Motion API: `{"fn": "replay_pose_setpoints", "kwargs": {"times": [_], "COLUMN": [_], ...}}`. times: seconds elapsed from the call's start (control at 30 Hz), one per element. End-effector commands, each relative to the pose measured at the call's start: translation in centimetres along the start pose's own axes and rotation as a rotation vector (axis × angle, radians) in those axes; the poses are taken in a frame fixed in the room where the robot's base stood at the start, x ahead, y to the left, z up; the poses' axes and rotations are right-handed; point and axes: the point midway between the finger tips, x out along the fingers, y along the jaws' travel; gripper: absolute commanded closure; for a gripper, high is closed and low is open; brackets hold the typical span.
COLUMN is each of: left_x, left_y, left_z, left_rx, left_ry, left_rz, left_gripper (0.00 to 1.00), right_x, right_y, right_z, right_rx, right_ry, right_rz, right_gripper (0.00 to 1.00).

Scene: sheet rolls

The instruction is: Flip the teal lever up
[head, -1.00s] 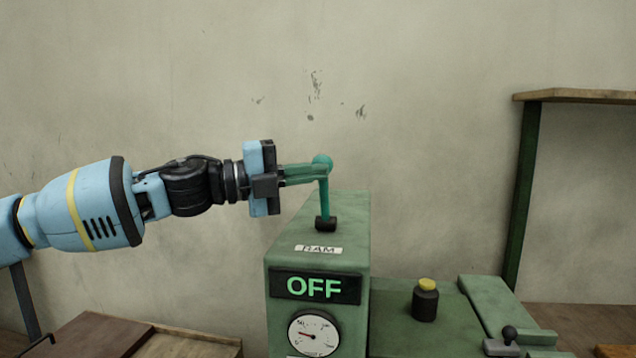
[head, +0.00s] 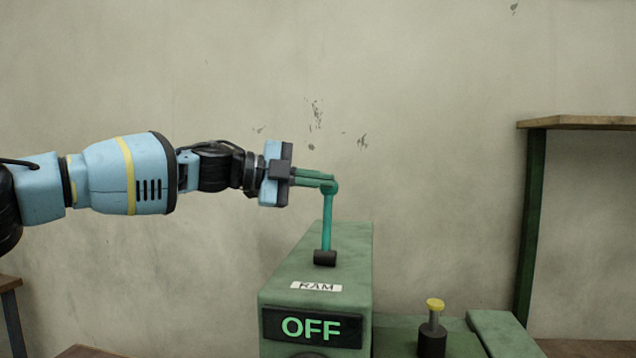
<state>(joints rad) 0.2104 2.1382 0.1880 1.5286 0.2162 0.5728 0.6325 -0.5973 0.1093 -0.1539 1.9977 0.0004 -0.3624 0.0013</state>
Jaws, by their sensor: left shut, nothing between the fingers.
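The teal lever (head: 327,222) stands upright on a black pivot at the top of the green machine box (head: 272,285), with a round knob at its upper end. My left gripper (head: 328,180) comes in from the left, level, with its fingers shut and empty. Its fingertips are at the lever's knob and look to touch it from the left. The display on the box front reads OFF, and a label above it reads RAM. My right gripper is out of view.
A yellow-topped black knob (head: 433,328) stands on the lower green bench to the right of the box. A wooden shelf on a dark green post (head: 533,230) is at the far right. The wall behind is bare, with free room above the lever.

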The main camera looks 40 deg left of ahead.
Motion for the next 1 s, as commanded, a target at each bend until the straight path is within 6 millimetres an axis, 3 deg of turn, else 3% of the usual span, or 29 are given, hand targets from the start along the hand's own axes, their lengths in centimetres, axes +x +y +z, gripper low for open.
{"fn": "replay_pose_setpoints", "kwargs": {"times": [0.73,1.0], "left_x": [-0.1,-1.2], "left_y": [0.0,-0.9], "left_z": [0.3,-0.4], "left_rx": [0.001,0.003], "left_ry": [-0.005,-0.003], "left_rz": [-0.003,-0.006], "left_gripper": [1.0,1.0], "right_x": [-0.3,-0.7], "right_y": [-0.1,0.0], "right_z": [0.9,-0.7], "right_rx": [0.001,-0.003], "right_ry": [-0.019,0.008], "right_rz": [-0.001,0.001], "right_gripper": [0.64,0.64]}}
